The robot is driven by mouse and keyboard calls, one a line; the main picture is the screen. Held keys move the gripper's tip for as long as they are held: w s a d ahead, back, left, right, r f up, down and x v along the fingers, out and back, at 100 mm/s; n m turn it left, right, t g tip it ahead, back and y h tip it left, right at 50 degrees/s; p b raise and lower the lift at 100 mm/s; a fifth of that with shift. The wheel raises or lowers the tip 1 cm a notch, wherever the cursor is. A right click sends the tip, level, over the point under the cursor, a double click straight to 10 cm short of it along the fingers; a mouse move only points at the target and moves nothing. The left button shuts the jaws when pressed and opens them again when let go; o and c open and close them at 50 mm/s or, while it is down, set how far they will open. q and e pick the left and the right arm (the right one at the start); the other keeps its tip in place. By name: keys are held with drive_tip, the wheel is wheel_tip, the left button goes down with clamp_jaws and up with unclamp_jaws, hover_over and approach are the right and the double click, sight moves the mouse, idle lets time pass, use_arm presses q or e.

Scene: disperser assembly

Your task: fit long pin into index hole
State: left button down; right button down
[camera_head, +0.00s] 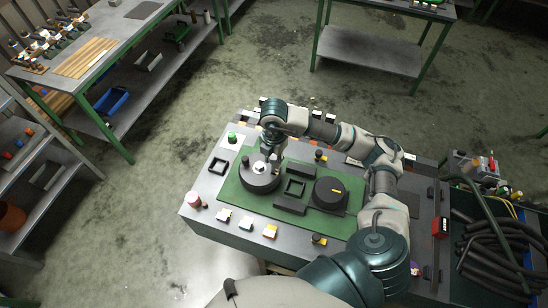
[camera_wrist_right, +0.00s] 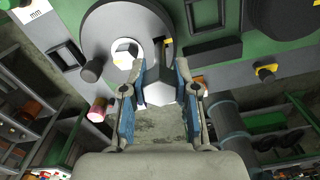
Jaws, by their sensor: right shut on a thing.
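My right gripper (camera_head: 272,156) is over the grey round disc (camera_head: 258,184) on the green mat (camera_head: 230,195). In the right wrist view its two fingers (camera_wrist_right: 158,98) are shut on a pale grey hex-ended piece, which looks like the long pin (camera_wrist_right: 160,93). The disc (camera_wrist_right: 110,22) lies beyond the fingertips in that view. It bears a white hex piece (camera_wrist_right: 124,52) at its middle and a dark upright peg (camera_wrist_right: 92,70) near its rim. The index hole is not clear to see; the held pin's far end is partly hidden. My left gripper is not in view.
Black hoses (camera_head: 490,250) lie at the right.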

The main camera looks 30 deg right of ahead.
sight(274, 168)
drive_tip(key=shift+f+b, duration=2.4)
drive_tip(key=shift+f, duration=0.7)
drive_tip(key=c, duration=0.8)
unclamp_jaws()
drive_tip(key=shift+s+d, duration=0.1)
drive_tip(key=shift+r, duration=0.1)
wheel_tip(274, 168, up, 10)
drive_tip(key=shift+r, duration=0.2)
drive_tip(key=shift+d+r, duration=0.15)
drive_tip(key=shift+r, duration=0.5)
